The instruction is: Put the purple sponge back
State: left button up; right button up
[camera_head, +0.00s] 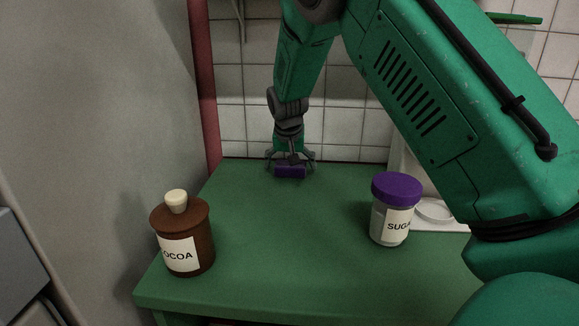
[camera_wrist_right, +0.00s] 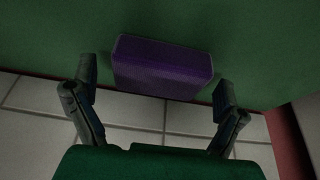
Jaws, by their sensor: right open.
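The purple sponge (camera_head: 290,171) lies on the green counter (camera_head: 285,225) near its back edge, close to the tiled wall. My right gripper (camera_head: 291,168) reaches down over it from above. In the right wrist view the sponge (camera_wrist_right: 163,67) is a purple block on the green surface. The right gripper (camera_wrist_right: 157,92) is open, with one finger on each side of the sponge and a visible gap at both sides. My left gripper is not in view.
A brown cocoa jar (camera_head: 183,240) stands at the counter's front left. A sugar jar (camera_head: 391,212) with a purple lid stands at the right, beside a white tray (camera_head: 440,227). The middle of the counter is clear. A tiled wall (camera_head: 345,115) is behind.

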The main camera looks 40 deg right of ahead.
jog(key=p+v, duration=0.2)
jog(key=v, duration=0.9)
jog(key=shift+a+r, duration=0.15)
jog(key=shift+r, duration=0.2)
jog(key=shift+s+f, duration=0.1)
jog(key=shift+s, duration=0.05)
